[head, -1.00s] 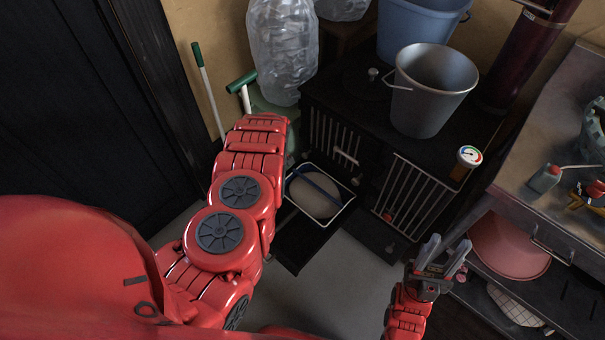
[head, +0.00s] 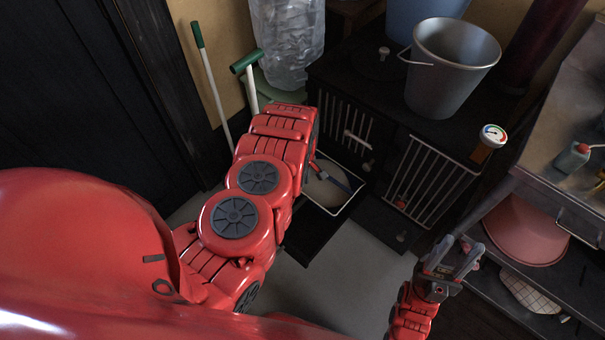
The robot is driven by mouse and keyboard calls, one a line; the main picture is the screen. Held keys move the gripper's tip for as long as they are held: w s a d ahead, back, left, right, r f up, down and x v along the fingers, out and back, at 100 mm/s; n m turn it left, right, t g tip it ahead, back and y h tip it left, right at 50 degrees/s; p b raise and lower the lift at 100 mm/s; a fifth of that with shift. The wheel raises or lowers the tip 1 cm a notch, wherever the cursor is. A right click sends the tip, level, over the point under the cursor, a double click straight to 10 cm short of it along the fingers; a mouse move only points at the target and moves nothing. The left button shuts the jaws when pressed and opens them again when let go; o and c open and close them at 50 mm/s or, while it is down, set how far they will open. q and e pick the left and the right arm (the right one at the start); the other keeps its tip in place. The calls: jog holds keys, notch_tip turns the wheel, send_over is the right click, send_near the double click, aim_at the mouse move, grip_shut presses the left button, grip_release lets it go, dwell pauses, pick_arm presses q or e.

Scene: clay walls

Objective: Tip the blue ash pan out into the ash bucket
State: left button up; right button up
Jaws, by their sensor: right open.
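The ash pan (head: 327,193) lies low in front of the black stove, a pale-rimmed tray with pale grey ash and a blue bar across it. My left arm covers its left part. My left gripper is hidden behind that arm, so I cannot tell whether it touches the pan. A grey metal bucket (head: 447,75) with a wire handle stands upright on the stove top; it looks like the ash bucket. My right gripper (head: 462,246) is open and empty at the lower right, in front of the shelves and apart from pan and bucket.
The black stove (head: 345,85) has barred doors and a round gauge (head: 492,135) near its right corner. A blue bucket (head: 425,14) stands behind the metal one. Green-handled tools (head: 213,95) lean by the wall. Shelves with a pink bowl (head: 525,230) stand right. Grey floor (head: 345,270) is clear.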

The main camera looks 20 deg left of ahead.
pick_arm(q)
notch_tip(320, 180, down, 7)
jog(key=shift+r+b, duration=0.1)
jog(key=shift+b, duration=0.65)
grip_shut()
dwell(1.4)
jog(key=shift+r, duration=0.1)
dwell(1.3)
jog(key=shift+r+p, duration=2.2)
jog(key=shift+r, duration=0.2)
